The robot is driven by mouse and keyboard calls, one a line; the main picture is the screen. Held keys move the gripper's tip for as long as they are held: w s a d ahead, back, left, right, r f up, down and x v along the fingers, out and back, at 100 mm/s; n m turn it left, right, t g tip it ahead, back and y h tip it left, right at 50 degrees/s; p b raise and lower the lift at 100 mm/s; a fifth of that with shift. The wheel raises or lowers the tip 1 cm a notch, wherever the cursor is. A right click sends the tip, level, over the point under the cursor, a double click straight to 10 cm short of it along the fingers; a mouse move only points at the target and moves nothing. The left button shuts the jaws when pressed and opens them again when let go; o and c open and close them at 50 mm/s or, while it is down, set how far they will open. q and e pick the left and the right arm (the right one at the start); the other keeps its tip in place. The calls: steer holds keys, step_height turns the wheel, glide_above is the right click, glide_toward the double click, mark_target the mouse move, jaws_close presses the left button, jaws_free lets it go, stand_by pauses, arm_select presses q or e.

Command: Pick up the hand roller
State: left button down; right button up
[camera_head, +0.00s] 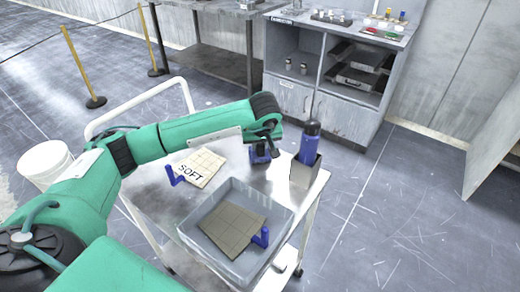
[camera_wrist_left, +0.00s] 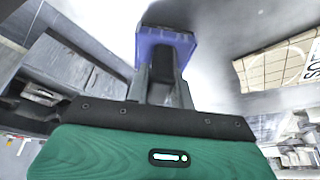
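A blue piece with a dark middle part (camera_head: 261,155), which looks like the hand roller, is at the left end of my left gripper's reach over the metal cart top. It also shows in the left wrist view (camera_wrist_left: 165,38), at the tips of the gripper's fingers. My left gripper (camera_head: 268,140) points down at it; in the left wrist view its grey fingers (camera_wrist_left: 165,82) overlap the dark part. I cannot tell whether the fingers press on it or only stand around it. My right gripper is not in view.
A SOFT pad (camera_head: 201,168) with a blue handle (camera_head: 174,176) lies left. A grey tray (camera_head: 190,231) in front holds a tan platen (camera_head: 232,228) and another blue handle (camera_head: 261,238). A blue bottle (camera_head: 309,145) stands in a holder close right. A cabinet (camera_head: 345,118) stands behind.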

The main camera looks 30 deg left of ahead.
arm_select(q)
steer(key=shift+r, duration=0.2)
